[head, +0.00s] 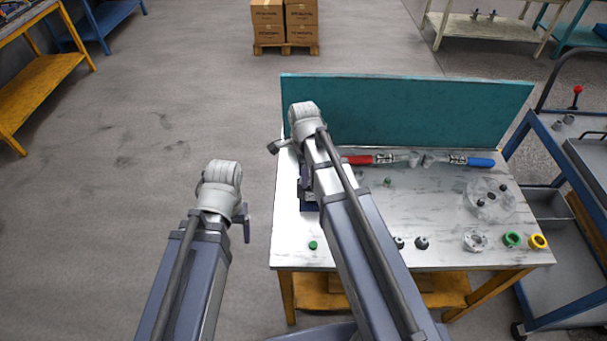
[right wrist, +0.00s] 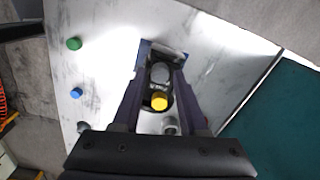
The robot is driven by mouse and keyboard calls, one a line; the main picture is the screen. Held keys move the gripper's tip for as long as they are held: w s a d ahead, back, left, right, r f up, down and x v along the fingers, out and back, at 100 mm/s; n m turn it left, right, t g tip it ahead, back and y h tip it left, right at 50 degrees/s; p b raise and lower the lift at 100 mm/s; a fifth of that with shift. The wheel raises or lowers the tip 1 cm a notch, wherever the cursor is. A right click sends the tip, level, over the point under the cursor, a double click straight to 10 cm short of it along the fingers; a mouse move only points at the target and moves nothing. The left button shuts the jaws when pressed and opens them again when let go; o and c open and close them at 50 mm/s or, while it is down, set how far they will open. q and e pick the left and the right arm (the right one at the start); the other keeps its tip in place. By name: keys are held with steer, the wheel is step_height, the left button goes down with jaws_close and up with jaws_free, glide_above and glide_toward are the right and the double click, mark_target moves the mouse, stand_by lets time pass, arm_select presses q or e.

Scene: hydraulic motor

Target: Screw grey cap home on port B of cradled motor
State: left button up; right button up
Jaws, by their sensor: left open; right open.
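A motor sits in a blue cradle (right wrist: 146,50) on the workbench; in the head view my right arm covers most of it, leaving part of the blue cradle (head: 309,205) in sight. In the right wrist view a round grey part (right wrist: 160,72), seemingly the grey cap, and a yellow cap (right wrist: 159,101) show on the motor. My right gripper (right wrist: 163,66) is open, its fingers on either side of the grey part; contact cannot be told. My left gripper (head: 246,225) is open and empty, left of the bench, its fingers mostly hidden.
A green cap (head: 313,245) lies near the bench's front left; a blue cap (right wrist: 77,92) shows in the wrist view. Red (head: 372,160) and blue-handled (head: 480,162) tools lie at the back. Several rings line the front right, including a yellow one (head: 537,241). A teal panel (head: 410,110) closes the back.

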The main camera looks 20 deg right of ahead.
steer(key=n, duration=0.6)
steer(key=shift+c, duration=0.3)
jaws_close()
stand_by(0.6)
steer(key=m, duration=0.5)
steer(key=shift+m, duration=0.4)
steer(key=m, duration=0.4)
steer(key=shift+f+m, duration=0.1)
steer(key=shift+m, duration=0.2)
